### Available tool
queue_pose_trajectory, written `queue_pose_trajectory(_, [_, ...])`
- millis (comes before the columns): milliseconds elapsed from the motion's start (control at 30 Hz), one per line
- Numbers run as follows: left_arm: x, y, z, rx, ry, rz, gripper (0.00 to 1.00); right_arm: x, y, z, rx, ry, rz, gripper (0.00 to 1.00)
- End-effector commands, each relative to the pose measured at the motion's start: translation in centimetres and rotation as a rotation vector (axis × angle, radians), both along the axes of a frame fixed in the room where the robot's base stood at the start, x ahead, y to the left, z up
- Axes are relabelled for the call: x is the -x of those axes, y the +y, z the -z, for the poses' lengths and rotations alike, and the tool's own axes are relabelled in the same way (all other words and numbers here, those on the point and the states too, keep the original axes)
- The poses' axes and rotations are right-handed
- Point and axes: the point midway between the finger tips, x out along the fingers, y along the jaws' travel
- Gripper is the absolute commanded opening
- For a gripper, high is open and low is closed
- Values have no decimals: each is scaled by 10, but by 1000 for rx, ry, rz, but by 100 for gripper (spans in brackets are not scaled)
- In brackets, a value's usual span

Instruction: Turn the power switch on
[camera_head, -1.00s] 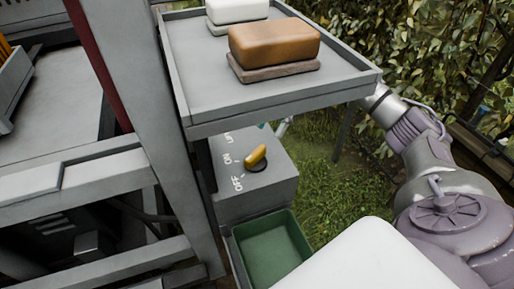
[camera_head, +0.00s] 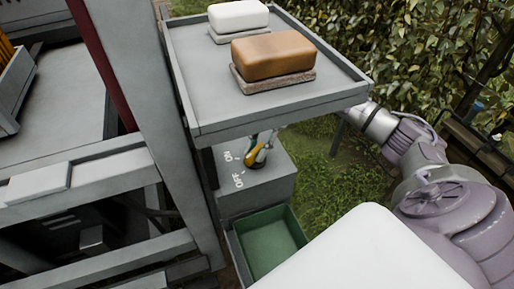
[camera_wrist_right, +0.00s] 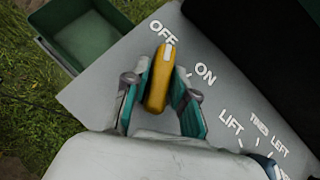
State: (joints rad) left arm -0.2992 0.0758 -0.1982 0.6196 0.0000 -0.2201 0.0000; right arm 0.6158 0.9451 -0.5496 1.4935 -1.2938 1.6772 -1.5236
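The power switch is a yellow knob (camera_head: 254,157) on a grey box (camera_head: 262,190) under the shelf. In the right wrist view the knob (camera_wrist_right: 157,85) has its white-marked end towards the OFF label (camera_wrist_right: 163,33); the ON label (camera_wrist_right: 205,74) is to the right. My right gripper (camera_head: 262,147) is at the knob, partly hidden by the shelf. In the wrist view the right gripper's teal fingers (camera_wrist_right: 160,100) stand on either side of the knob, with a small gap on the left; the right finger is very close to it. My left gripper is not in view.
A grey shelf (camera_head: 200,88) with a brown block (camera_head: 275,55) and a white block (camera_head: 238,15) overhangs the box. A green bin (camera_head: 270,245) stands below. A second dial with LIFT and LEFT labels (camera_wrist_right: 232,121) is near the switch. A hedge fills the right.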

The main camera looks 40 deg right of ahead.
Motion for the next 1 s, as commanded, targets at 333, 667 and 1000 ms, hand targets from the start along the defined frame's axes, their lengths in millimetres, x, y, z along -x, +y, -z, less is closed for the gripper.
queue_pose_trajectory(333, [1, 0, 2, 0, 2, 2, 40, 1, 0, 3, 3, 3, 6, 0])
queue_pose_trajectory(667, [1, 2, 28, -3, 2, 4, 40, 3, -1, 9, 5, 4, 138, 0])
queue_pose_trajectory(1000, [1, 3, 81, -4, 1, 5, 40, 6, 0, 13, 7, 3, 439, 0])
